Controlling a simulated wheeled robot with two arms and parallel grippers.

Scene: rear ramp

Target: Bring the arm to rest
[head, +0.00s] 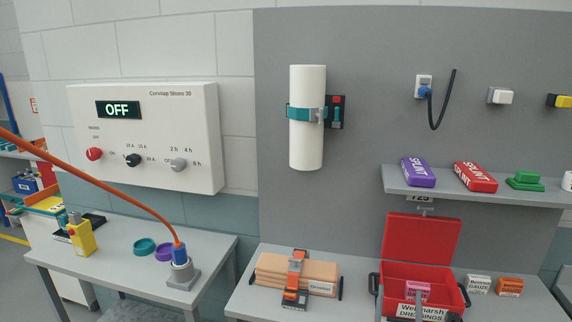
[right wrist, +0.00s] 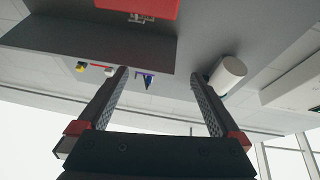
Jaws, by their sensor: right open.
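My right gripper (head: 399,290) shows in the head view at the bottom edge, its two grey fingers standing upright in front of the red dressings box (head: 440,272). The right wrist view shows its fingers (right wrist: 160,82) wide apart with nothing between them. That view is upside down and looks up past the shelf underside (right wrist: 90,42) along the wall. Whether the fingers touch the box cannot be told. Most of the right arm is out of the head view. My left gripper is not in view.
A grey wall shelf (head: 478,190) with splint packs overhangs the box. A white cylinder (head: 308,90) hangs on the wall. An orange cable (head: 110,188) reaches a socket on the left table.

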